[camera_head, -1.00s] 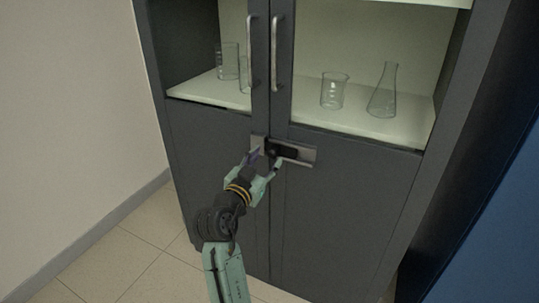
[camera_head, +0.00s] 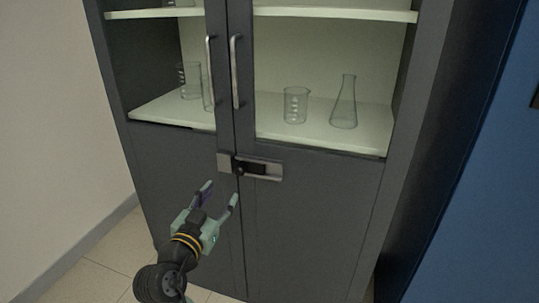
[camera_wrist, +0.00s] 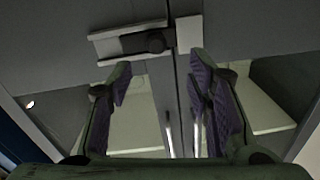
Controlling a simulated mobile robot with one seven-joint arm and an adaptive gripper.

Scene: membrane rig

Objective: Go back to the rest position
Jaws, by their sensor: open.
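My gripper (camera_head: 220,194) is open and empty, in front of the dark grey cabinet (camera_head: 316,205) and a little below its latch. The latch (camera_head: 262,169) is a metal plate with a black sliding part and knob, set across the seam between the two doors. In the wrist view my gripper (camera_wrist: 162,88) shows two spread fingers with purple pads, and the latch (camera_wrist: 118,43) lies beyond them, apart from the fingers. Both doors appear shut.
Two upright handles (camera_head: 235,72) flank the door seam. Behind the glass, a beaker (camera_head: 296,105) and a conical flask (camera_head: 344,103) stand on a white shelf (camera_head: 270,133). A plain wall (camera_head: 50,120) is at left, a blue panel (camera_head: 470,200) at right. Tiled floor shows below.

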